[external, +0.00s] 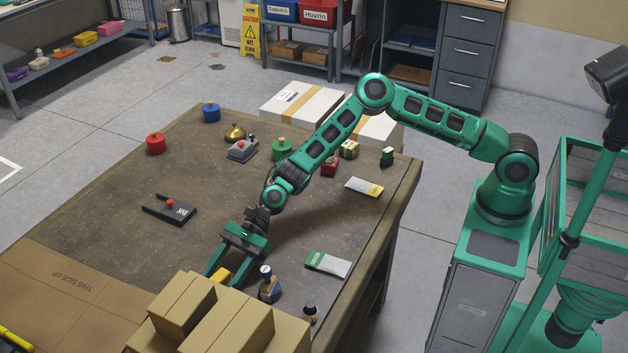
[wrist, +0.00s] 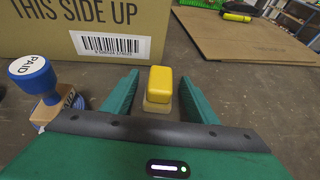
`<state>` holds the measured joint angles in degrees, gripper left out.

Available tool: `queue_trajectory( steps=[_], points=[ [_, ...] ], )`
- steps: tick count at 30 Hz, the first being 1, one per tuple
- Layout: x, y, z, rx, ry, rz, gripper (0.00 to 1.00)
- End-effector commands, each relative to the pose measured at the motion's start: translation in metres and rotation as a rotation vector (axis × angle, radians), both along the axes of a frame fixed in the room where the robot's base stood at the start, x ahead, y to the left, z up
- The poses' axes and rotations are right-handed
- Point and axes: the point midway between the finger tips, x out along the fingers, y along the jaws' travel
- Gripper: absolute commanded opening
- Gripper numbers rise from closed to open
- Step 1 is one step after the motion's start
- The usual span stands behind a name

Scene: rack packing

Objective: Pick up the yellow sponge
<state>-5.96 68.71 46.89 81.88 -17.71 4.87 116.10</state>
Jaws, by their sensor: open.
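The yellow sponge (wrist: 160,84) is a small block with a yellow upper part and a paler, tan lower part. In the wrist view it lies between the tips of my open gripper (wrist: 148,92), with a visible space on each side. In the external view my gripper (external: 226,276) reaches down to the table, and the yellow top of the sponge (external: 221,275) shows between its fingers. The lower part of the sponge and the right fingertip are partly hidden there by the cardboard boxes in front.
Cardboard boxes (external: 225,325) stand close in front of my gripper. A blue-topped stamp (wrist: 33,75) stands just left of it in the wrist view. A green-and-white packet (external: 328,263) lies to the right. A flat cardboard sheet (external: 65,300) covers the left front. The table's middle (external: 120,185) has free room.

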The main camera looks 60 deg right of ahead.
Motion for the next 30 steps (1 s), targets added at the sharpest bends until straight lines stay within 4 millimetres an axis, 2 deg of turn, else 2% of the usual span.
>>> queue_trajectory(
  steps=[3, 8, 9, 17, 20, 30],
  points=[
    [0.000, 0.000, 0.000, 0.000, 0.000, 0.000, 0.51],
    [0.000, -0.001, 0.000, 0.000, 0.000, 0.000, 0.12],
    [0.000, -0.001, 0.000, 0.000, 0.000, 0.000, 0.09],
    [0.000, -0.001, 0.001, 0.000, 0.000, 0.000, 0.09],
    [0.001, -0.001, 0.007, 0.000, -0.001, -0.001, 0.09],
    [0.001, -0.001, 0.067, 0.002, -0.002, 0.000, 0.09]
  ],
)
